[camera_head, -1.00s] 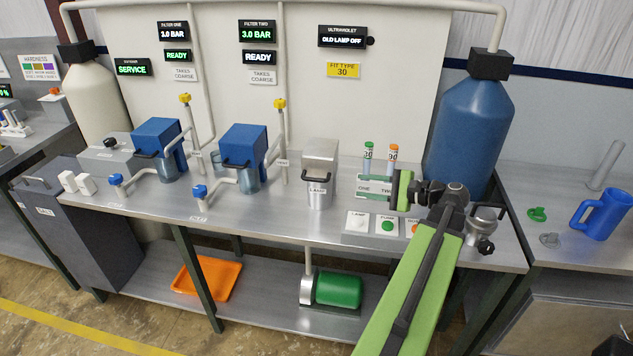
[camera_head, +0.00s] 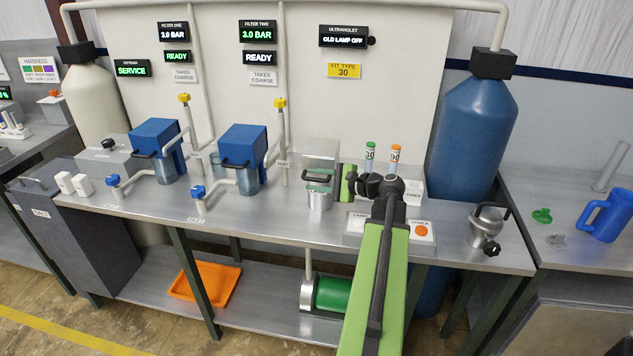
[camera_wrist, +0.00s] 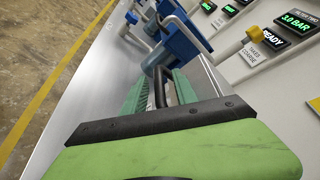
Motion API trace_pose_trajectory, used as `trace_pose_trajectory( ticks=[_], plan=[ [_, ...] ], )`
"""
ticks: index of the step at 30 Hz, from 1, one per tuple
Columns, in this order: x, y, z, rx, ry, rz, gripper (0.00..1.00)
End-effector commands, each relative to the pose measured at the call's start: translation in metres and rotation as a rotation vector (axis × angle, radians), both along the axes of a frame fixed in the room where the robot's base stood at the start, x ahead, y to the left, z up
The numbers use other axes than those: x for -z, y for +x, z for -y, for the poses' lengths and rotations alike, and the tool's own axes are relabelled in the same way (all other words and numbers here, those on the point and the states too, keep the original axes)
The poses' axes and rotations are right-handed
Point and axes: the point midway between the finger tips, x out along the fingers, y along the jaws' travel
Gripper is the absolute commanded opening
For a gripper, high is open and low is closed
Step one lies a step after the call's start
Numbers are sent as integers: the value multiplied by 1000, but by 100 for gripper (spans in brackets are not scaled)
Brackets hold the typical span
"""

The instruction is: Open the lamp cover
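My gripper (camera_head: 319,181) is at the front of the cover, reaching in from the right at handle height. In the wrist view its two teal finger pads (camera_wrist: 161,88) stand one on each side of the black handle (camera_wrist: 159,86). A gap seems to show between pads and handle, so the fingers look open around it. My gripper hides part of the handle in the head view.
Two blue filter housings (camera_head: 243,146) with black handles stand left of the cover. Green-capped (camera_head: 370,150) and orange-capped (camera_head: 395,153) tubes stand just right, behind my wrist. A button panel (camera_head: 421,231) lies below my arm. A silver lidded vessel (camera_head: 486,227) stands at the bench's right end.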

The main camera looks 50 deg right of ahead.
Motion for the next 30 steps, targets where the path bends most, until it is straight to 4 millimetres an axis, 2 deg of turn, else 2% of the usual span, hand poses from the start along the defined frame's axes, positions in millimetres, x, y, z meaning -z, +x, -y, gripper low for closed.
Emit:
trace_pose_trajectory(
  ticks=[5, 12, 13, 30],
  plan=[
    [0, 0, 0, 0, 0, 0, 33],
    [0, -1, 0, 0, 0, 0, 2],
    [0, -1, 0, 0, 0, 0, 0],
    [0, -1, 1, 1, 0, 0, 0]
  ],
)
